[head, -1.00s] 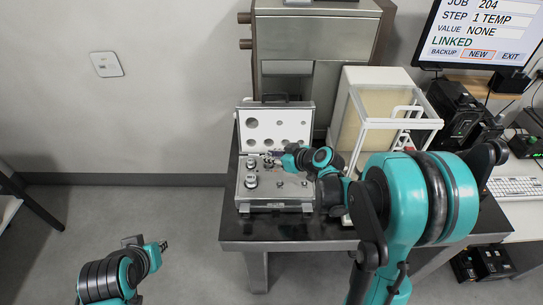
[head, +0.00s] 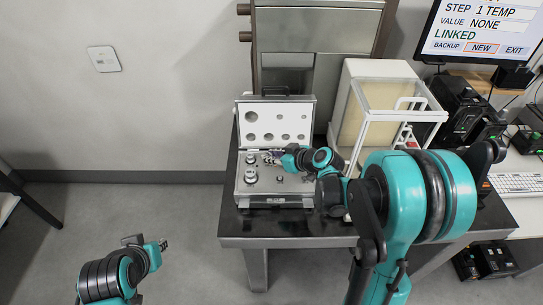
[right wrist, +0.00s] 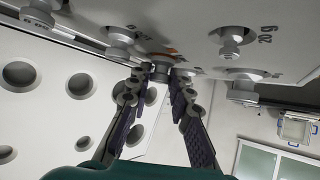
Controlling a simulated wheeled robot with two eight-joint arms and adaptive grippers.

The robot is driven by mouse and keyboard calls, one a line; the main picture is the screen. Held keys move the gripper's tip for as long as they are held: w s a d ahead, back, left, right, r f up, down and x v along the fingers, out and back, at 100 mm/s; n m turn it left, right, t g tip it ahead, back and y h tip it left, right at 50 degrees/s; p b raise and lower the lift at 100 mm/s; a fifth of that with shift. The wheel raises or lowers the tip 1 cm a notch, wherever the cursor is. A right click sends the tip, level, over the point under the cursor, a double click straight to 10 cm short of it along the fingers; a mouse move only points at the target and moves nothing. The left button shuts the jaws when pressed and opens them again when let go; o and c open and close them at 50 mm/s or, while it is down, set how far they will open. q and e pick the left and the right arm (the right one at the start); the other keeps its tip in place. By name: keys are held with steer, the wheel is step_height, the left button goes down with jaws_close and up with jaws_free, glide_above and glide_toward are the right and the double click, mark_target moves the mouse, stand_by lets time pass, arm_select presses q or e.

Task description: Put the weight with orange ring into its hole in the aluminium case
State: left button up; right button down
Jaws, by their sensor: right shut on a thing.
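The aluminium case (head: 240,193) stands open on the dark table, its lid with round holes leaning up at the back. My right gripper (head: 270,158) is over the back middle of the case. In the right wrist view my right gripper (right wrist: 160,78) is shut on a small metal weight (right wrist: 158,70). An orange ring (right wrist: 166,56) shows at that weight, close to the case's panel. I cannot tell whether the weight is fully seated in its hole. My left gripper (head: 163,244) is off to the lower left, over the floor, too small to judge its jaws.
Other weights stand in the case, such as a larger one (head: 250,176) at the left and one marked 20 g (right wrist: 232,40) near my fingers. A glass-sided balance (head: 385,115) stands right of the case. The dark table (head: 285,228) is clear in front.

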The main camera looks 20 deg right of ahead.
steer(key=c, duration=1.3)
jaws_free()
steer(key=v, duration=1.2)
steer(key=shift+s+a, duration=0.15)
steer(key=shift+a, duration=0.1)
steer(key=s+a+m+g+h, duration=0.1)
steer(key=s+a+m+h, duration=0.1)
steer(key=s, duration=0.5)
steer(key=s+a+f+m+g+h, duration=0.1)
steer(key=s+a+m+h, duration=0.2)
steer(key=s, duration=0.5)
steer(key=shift+s+m+g+h, duration=0.25)
steer(key=shift+m+g+h, duration=0.05)
steer(key=shift+m+g, duration=0.1)
